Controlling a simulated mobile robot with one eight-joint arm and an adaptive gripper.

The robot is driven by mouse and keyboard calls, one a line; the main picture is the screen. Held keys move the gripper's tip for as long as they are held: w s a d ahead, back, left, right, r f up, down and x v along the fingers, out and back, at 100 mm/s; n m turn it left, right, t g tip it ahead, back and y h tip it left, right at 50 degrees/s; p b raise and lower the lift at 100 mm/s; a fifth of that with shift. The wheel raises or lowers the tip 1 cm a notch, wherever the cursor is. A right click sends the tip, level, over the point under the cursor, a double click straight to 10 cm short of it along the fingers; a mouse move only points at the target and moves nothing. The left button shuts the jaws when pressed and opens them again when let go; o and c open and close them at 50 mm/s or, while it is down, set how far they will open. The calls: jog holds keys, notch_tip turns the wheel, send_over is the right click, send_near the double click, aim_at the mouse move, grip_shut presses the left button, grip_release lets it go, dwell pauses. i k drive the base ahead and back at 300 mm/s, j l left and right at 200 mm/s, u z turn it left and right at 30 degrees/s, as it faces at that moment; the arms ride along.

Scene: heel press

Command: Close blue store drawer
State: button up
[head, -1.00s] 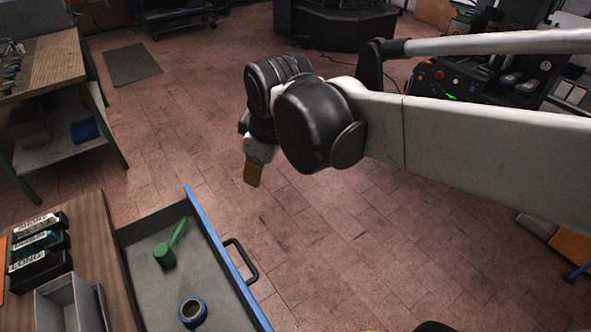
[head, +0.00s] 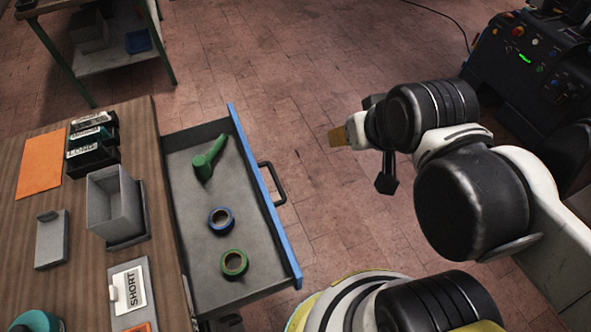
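The blue store drawer (head: 265,205) stands pulled out from the right side of the wooden bench in the head view. Its front is blue, with a black bar handle (head: 278,183) on the outer face. I cannot tell whether the fingers are apart.
The wooden bench (head: 165,285) carries a grey bin (head: 113,208), black labelled boxes (head: 92,148), an orange sheet (head: 40,164) and a SHORT card (head: 130,293). A dark machine (head: 525,60) stands at upper right. Brick floor is clear between drawer and arm.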

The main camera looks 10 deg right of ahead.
aim_at(236, 183)
jog(key=k+l+u, duration=0.1)
jog(key=l+u, duration=0.35)
jog(key=k+l+u, duration=0.1)
jog(key=l+u, duration=0.15)
jog(key=u, duration=0.2)
jog(key=k+l+u, duration=0.2)
jog(key=u, duration=0.25)
jog(key=i+j+z, duration=0.2)
jog(key=i+z, duration=0.2)
jog(key=i, duration=0.15)
